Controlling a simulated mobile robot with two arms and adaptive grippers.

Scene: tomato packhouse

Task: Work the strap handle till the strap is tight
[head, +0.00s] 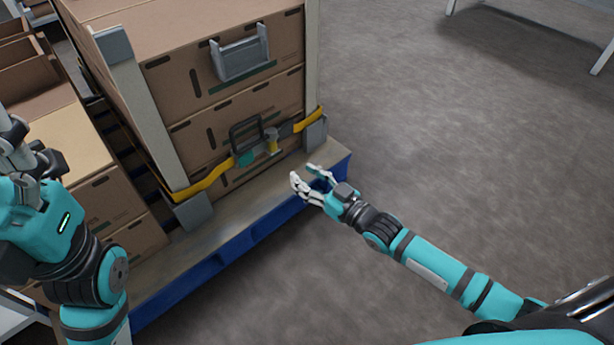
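A yellow strap (205,183) runs around the lower part of a stack of brown cartons (212,85) and over its pale corner posts. A ratchet with a dark looped strap handle (246,130) sits on the strap at the stack's front face; the handle stands up against the cartons. My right gripper (313,176) is open and empty, in front of the pallet edge, below and to the right of the ratchet and apart from it. My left gripper (20,150) is at the left edge, partly cut off, and its finger state is unclear.
The stack stands on a blue pallet (225,256) with a wooden top. A grey bracket (240,57) is on the upper carton. More cartons (60,130) stand at the left. The grey floor (440,150) on the right is clear, with white table legs (602,58) at the far right.

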